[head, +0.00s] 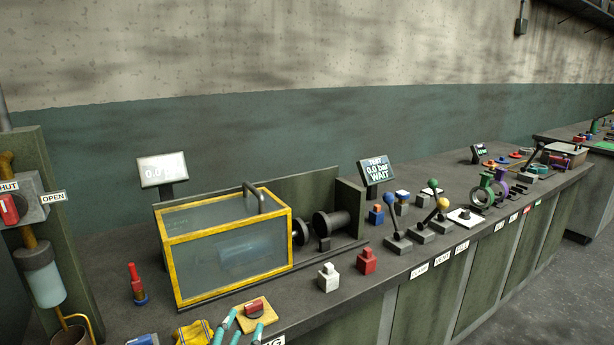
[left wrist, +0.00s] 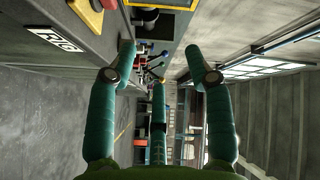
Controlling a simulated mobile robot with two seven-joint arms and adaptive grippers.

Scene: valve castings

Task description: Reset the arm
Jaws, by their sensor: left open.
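My left gripper (head: 240,328) shows at the bottom edge of the head view, its teal fingers spread in front of the bench. In the left wrist view the same gripper (left wrist: 160,62) has its fingers wide apart with nothing between them. It is close to a tan block with a red top (head: 254,308); whether they touch cannot be told. The rest of the left arm is below the picture. My right gripper is in neither view.
A yellow-framed clear box (head: 228,250) with a handle stands on the bench behind my left gripper. A red-and-blue piece (head: 136,285) stands left of it. White (head: 328,278) and red (head: 366,261) blocks and levers (head: 396,238) stand to the right.

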